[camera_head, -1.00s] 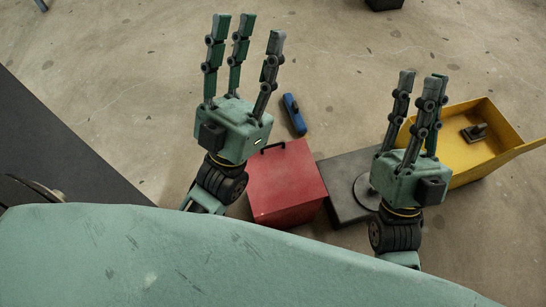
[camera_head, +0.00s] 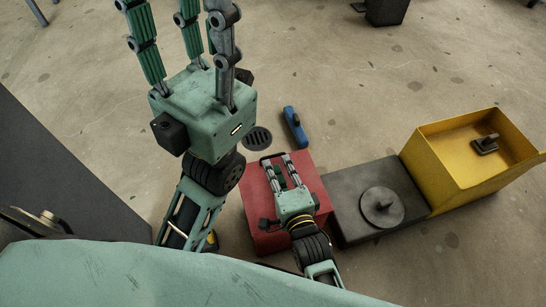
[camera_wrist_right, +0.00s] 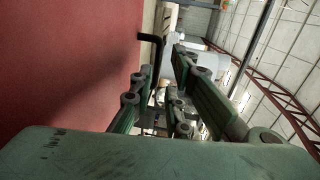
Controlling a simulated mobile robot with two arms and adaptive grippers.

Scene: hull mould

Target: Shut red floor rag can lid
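The red floor rag can (camera_head: 315,180) stands on the floor as a box with a broad flat red face toward the head camera. A dark bar handle (camera_head: 272,155) sits at its far edge; no opening shows, and I cannot tell how far the lid is open. My right gripper (camera_head: 280,160) is over that face, fingers extended and apart toward the handle, holding nothing. In the right wrist view the red face (camera_wrist_right: 70,60) fills the left and the handle (camera_wrist_right: 152,42) lies just past the fingers. My left gripper (camera_head: 178,20) is raised, open and empty, left of the can.
A dark grey box with a round knobbed disc (camera_head: 382,207) adjoins the can on the right. Beyond it stands an open yellow bin (camera_head: 440,165). A blue object (camera_head: 294,127) and a floor drain (camera_head: 257,139) lie behind the can.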

